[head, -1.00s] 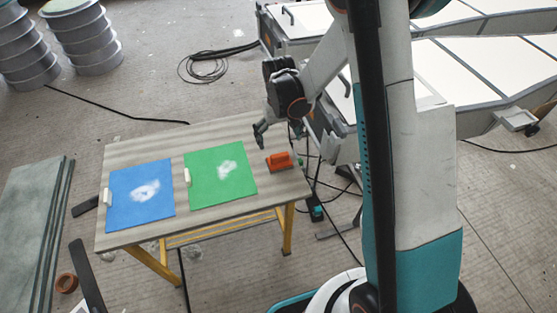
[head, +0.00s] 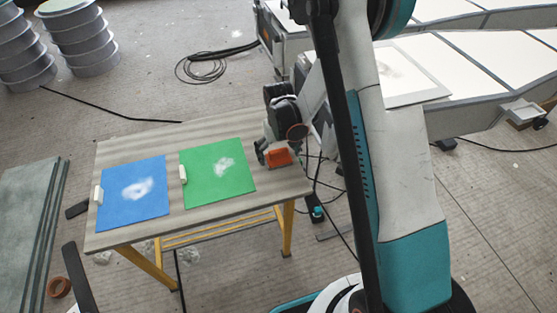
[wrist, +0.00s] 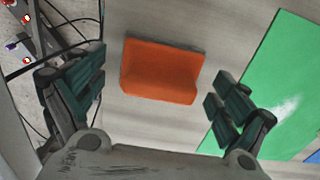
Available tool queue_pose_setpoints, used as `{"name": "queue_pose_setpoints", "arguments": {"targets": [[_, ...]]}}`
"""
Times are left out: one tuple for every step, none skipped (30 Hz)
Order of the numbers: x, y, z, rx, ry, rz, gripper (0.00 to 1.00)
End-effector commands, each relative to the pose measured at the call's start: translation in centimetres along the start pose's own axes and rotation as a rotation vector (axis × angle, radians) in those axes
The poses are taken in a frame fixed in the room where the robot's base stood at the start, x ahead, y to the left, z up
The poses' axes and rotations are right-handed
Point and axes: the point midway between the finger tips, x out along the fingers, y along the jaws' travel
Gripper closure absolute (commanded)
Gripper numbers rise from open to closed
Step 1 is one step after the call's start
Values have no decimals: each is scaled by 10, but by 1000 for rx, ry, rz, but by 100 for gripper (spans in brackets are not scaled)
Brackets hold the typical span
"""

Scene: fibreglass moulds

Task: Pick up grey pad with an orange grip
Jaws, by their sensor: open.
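The pad's orange grip (head: 278,157) shows at the right end of the wooden table in the head view. In the wrist view the orange grip (wrist: 161,72) is a block between my two fingers, nearer their tips; the grey part of the pad cannot be made out. My gripper (wrist: 160,88) is open, with a finger on each side of the grip and a gap on both sides. In the head view my gripper (head: 270,150) is low at the grip and partly covers it.
A green sheet (head: 218,172) with a white patch lies left of the grip, and a blue sheet (head: 132,194) farther left. Each has a small white block at its left edge. Table (head: 240,204) is bare along its front. Cables lie on the floor beyond its right end.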

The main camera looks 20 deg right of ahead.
Motion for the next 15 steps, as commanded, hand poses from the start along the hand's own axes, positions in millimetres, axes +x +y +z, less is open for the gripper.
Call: {"name": "queue_pose_setpoints", "arguments": {"targets": [[-1,0,0,0,0,0,7],[-1,0,0,0,0,0,7],[-1,0,0,0,0,0,7],[-1,0,0,0,0,0,7],[-1,0,0,0,0,0,14],[-1,0,0,0,0,0,23],[-1,0,0,0,0,0,29],[-1,0,0,0,0,0,36],[-1,0,0,0,0,0,45],[-1,0,0,0,0,0,52],[-1,0,0,0,0,0,58],[-1,0,0,0,0,0,60],[-1,0,0,0,0,0,61],[-1,0,0,0,0,0,62],[0,0,0,0,-1,0,62]]}}
